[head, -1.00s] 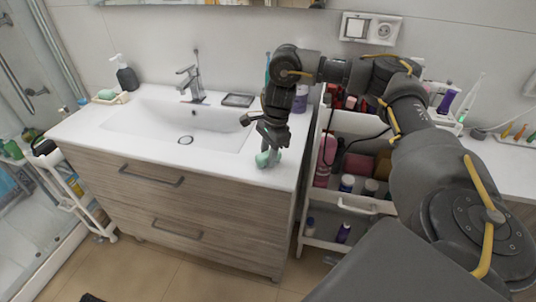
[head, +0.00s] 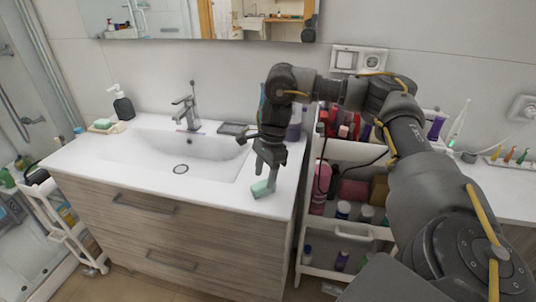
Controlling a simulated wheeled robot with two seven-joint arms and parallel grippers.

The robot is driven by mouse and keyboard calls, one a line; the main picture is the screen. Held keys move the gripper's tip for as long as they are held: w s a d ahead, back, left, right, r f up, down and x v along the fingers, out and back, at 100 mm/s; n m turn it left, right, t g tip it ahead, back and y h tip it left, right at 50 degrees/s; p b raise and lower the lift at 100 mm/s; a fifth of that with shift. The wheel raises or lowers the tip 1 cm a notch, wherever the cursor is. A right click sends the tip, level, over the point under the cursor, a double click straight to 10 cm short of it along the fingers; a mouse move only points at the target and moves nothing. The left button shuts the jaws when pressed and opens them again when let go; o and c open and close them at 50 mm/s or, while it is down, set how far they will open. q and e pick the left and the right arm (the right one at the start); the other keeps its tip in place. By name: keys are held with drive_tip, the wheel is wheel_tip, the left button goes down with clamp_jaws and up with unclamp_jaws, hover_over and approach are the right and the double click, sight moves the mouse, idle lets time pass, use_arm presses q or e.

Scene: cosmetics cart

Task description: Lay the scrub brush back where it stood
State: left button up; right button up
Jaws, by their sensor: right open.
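A pale green scrub brush (head: 262,189) is on the white countertop, to the right of the basin and near the front edge. My right gripper (head: 264,172) points down right at the brush from above. It is open, and its fingers hide part of the brush. I cannot tell whether the fingers touch it. My left gripper is not in view.
The white sink basin (head: 205,152) lies to the left, with a faucet (head: 186,112) and a dark soap dish (head: 233,129) behind. A soap dispenser (head: 122,103) stands far left. A cart (head: 347,151) with bottles stands close on the right.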

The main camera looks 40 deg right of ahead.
wheel_tip(320, 180, up, 8)
drive_tip(key=d+p, duration=0.1)
drive_tip(key=shift+s+d+r+p, duration=0.15)
drive_tip(key=shift+s+d+p, duration=0.05)
drive_tip(key=shift+p, duration=0.1)
